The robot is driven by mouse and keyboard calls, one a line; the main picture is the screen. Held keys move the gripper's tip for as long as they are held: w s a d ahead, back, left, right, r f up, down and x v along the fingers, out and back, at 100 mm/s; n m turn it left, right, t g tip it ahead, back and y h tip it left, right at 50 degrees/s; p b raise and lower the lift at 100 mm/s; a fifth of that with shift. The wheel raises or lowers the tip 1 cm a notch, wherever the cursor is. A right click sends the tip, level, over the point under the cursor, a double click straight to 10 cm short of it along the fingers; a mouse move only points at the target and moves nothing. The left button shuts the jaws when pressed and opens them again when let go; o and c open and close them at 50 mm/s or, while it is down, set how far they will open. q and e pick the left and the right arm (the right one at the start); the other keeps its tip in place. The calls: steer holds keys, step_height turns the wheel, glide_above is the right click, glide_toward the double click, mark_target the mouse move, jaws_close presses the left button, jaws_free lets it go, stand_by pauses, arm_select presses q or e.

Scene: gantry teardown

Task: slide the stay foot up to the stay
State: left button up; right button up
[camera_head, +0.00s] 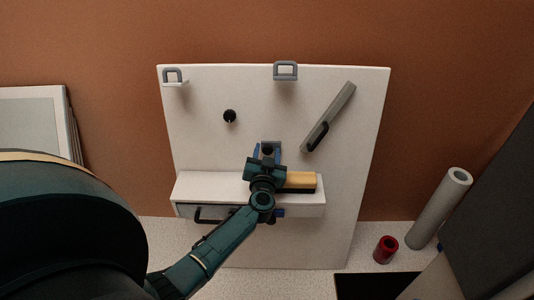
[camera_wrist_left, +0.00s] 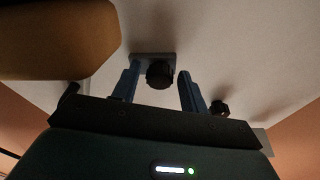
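My left gripper (camera_head: 268,150) reaches up to the white panel just above the shelf, its two blue fingers apart. In the left wrist view, a small grey plate with a black knob (camera_wrist_left: 160,74), which looks like the stay foot, sits on the panel between and beyond the fingertips (camera_wrist_left: 158,82). I cannot tell whether either finger touches it. A grey bar with a black handle (camera_head: 329,117), perhaps the stay, lies slanted on the panel up and right of the gripper. My right gripper is not in view.
A shelf (camera_head: 205,187) with a drawer handle is below, bearing a yellow block (camera_head: 302,180) right of my wrist. A black knob (camera_head: 230,116) and two grey hooks (camera_head: 286,70) are on the panel. A red cylinder (camera_head: 386,250) and grey tube (camera_head: 438,209) stand right.

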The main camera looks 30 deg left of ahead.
arm_select(q)
jaws_close()
stand_by(0.3)
steer(key=shift+w+d+r+p, duration=0.15)
steer(key=shift+w+d+p, duration=0.35)
steer(key=shift+d+p, duration=0.25)
steer(key=shift+w+d, duration=0.2)
steer(key=shift+d, duration=0.2)
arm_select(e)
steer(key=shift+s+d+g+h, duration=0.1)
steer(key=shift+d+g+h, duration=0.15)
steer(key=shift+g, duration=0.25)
arm_select(q)
steer(key=shift+o, duration=0.9)
jaws_free()
steer(key=shift+d, duration=0.1)
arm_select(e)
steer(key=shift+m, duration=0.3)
